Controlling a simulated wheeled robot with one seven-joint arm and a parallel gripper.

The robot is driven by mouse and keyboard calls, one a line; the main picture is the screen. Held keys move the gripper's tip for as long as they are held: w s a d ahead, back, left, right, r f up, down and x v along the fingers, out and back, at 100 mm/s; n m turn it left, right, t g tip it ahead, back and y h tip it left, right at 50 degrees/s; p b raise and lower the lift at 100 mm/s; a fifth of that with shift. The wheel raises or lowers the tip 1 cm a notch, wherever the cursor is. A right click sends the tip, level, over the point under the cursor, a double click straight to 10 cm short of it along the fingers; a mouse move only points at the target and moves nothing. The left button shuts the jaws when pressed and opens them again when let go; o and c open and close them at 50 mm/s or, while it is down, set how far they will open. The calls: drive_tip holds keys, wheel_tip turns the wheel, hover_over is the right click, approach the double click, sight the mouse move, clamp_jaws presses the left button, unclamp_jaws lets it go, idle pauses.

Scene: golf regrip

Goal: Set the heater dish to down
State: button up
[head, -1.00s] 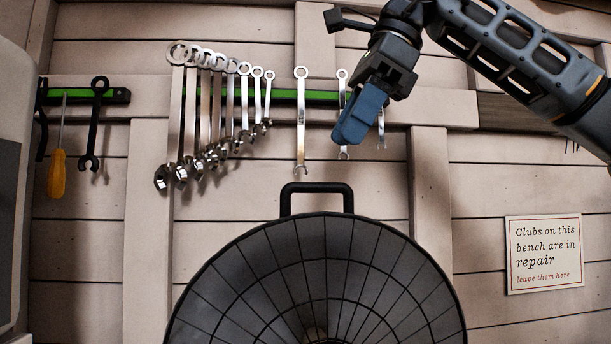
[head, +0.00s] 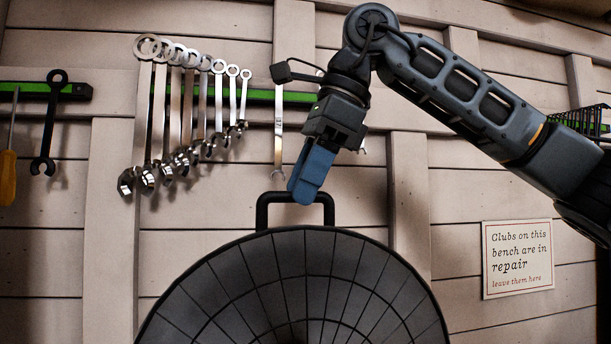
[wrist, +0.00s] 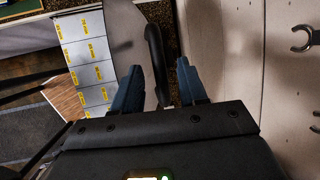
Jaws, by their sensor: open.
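The heater dish (head: 300,285) is a round dark bowl with a wire grille, low in the middle of the head view; its bottom is cut off. A black loop handle (head: 262,212) stands on its top rim. My gripper (head: 304,196) reaches down from above, its blue fingers overlapping the handle's top bar. In the wrist view, the open fingers (wrist: 160,68) stand on either side of the dark handle (wrist: 153,45), with gaps visible. The dish also shows there as a grey surface (wrist: 122,35) left of the handle. Contact with the handle cannot be told.
Several wrenches (head: 190,110) hang on a green rail on the plank wall behind. A sign (head: 518,258) is on the wall at right. In the wrist view, a pale panel with yellow labels (wrist: 85,50) lies beyond the dish. The wall is close on the right.

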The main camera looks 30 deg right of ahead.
clamp_jaws()
idle(0.3)
idle(0.4)
